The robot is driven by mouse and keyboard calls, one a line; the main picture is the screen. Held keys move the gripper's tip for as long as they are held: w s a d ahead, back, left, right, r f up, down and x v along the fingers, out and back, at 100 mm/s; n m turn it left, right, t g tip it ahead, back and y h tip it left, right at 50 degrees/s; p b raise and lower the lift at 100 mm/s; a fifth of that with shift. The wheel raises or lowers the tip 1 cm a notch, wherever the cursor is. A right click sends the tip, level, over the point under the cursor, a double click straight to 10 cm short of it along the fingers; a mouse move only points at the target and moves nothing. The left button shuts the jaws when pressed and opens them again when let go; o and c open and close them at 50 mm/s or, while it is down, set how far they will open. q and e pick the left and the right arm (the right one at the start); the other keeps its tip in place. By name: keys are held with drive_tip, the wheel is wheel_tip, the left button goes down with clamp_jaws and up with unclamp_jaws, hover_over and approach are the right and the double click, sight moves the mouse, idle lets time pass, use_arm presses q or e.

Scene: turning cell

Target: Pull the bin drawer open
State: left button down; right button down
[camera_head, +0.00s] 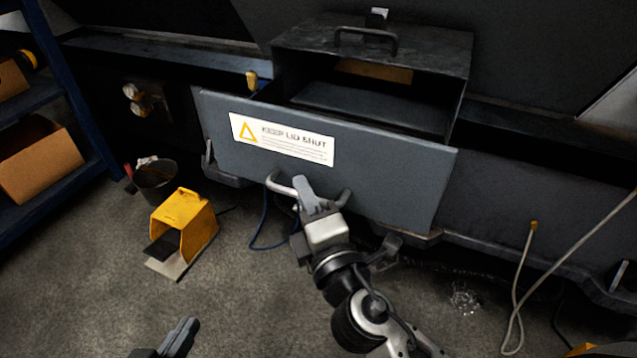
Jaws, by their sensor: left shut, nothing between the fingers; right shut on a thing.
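The bin drawer (390,178) has a wide grey front with a white "KEEP LID SHUT" label on it. The front stands out from the dark machine, and a dark gap shows behind its top edge, so the drawer is at least partly open. A metal bar handle (281,187) is on the lower middle of the front. My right gripper (312,192) is shut on this handle, and its fingers hide the handle's middle. My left gripper (186,334) is low at the bottom edge of the view, shut and empty, away from the drawer.
A dark box housing with a top handle (367,35) stands above the drawer. A yellow foot pedal guard (187,217) and a black bucket (156,180) are on the floor at left. A blue shelf (88,130) holds cardboard boxes. A grey hose (524,290) hangs at right.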

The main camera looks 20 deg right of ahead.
use_arm(q)
drive_tip(key=shift+r, duration=0.1)
use_arm(e)
drive_tip(key=shift+s+a, duration=0.3)
use_arm(q)
drive_tip(key=shift+s, duration=0.1)
use_arm(e)
drive_tip(key=c, duration=1.5)
unclamp_jaws()
use_arm(q)
drive_tip(key=shift+f, duration=0.3)
use_arm(e)
drive_tip(key=shift+s, duration=0.1)
